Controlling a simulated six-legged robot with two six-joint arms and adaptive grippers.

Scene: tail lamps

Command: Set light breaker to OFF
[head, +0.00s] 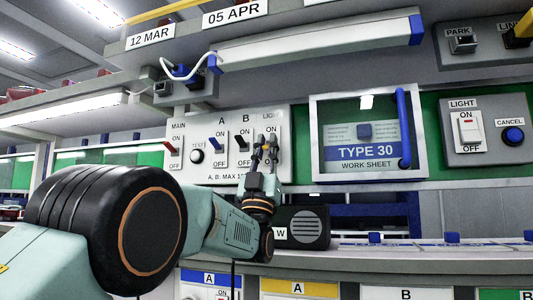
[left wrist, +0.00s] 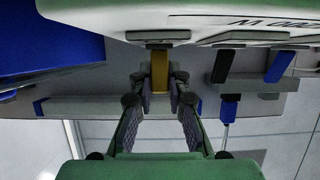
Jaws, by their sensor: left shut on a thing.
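The light breaker is on the white panel (head: 184,150), in the column marked LIGHT with ON at its top. In the head view its lever is hidden behind my left gripper (head: 265,146). In the left wrist view, the yellow-brown lever of the light breaker (left wrist: 160,73) stands between the two fingertips (left wrist: 160,88). The left gripper is shut on this lever. I cannot tell whether the lever is at ON or OFF. My right gripper is not in view.
A blue A lever (head: 213,143) and a black B lever (head: 241,144) sit close to the left of the gripper. A red MAIN lever (head: 169,145) and a TEST button (head: 197,156) are farther left.

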